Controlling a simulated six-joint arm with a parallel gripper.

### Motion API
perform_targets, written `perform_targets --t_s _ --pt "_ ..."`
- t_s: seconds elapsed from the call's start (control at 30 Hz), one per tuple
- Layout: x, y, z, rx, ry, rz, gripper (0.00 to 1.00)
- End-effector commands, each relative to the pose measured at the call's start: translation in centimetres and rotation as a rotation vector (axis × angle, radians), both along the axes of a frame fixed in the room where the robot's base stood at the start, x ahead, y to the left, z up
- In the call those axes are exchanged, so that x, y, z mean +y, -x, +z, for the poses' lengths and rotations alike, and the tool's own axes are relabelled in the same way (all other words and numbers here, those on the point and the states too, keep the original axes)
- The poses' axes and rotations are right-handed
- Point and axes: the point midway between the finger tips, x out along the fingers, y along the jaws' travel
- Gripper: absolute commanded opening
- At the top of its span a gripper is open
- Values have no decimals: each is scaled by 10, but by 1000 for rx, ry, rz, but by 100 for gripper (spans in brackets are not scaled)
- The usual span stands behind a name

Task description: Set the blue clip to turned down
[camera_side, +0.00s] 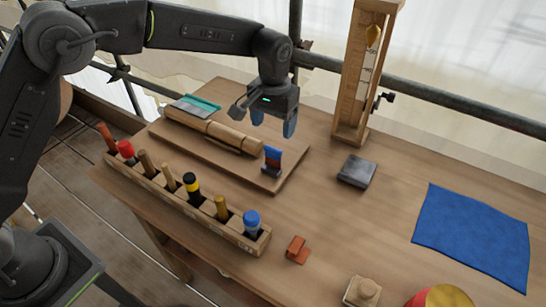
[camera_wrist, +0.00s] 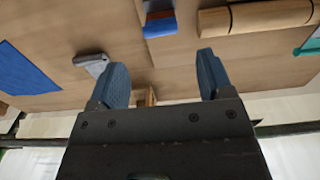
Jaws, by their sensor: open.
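The blue clip (camera_side: 272,155) stands near the right end of a raised wooden board (camera_side: 222,165). It is a small upright blue piece with a red part showing, on a low base. In the wrist view the blue clip (camera_wrist: 159,27) is at the top centre, with red along its upper edge. My gripper (camera_side: 274,121) is open and empty, above and behind the clip in the side view. In the wrist view both fingers of my gripper (camera_wrist: 162,70) are apart, with nothing between them, and the clip is beyond them.
A tool rack (camera_side: 180,193) runs along the front. A grey block (camera_side: 357,171), a tall wooden gauge (camera_side: 364,75), an orange-red piece (camera_side: 297,250) and a blue cloth (camera_side: 475,235) are on the table.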

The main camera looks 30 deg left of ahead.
Motion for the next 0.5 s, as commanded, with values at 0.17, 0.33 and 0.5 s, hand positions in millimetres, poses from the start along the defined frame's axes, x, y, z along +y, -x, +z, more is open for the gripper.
perform_targets --t_s 0.17,0.33,0.5 --pt "1 1 -38 5 -1 0 73" --pt "1 1 -73 5 -1 0 73" --pt "1 1 -98 2 0 0 73"
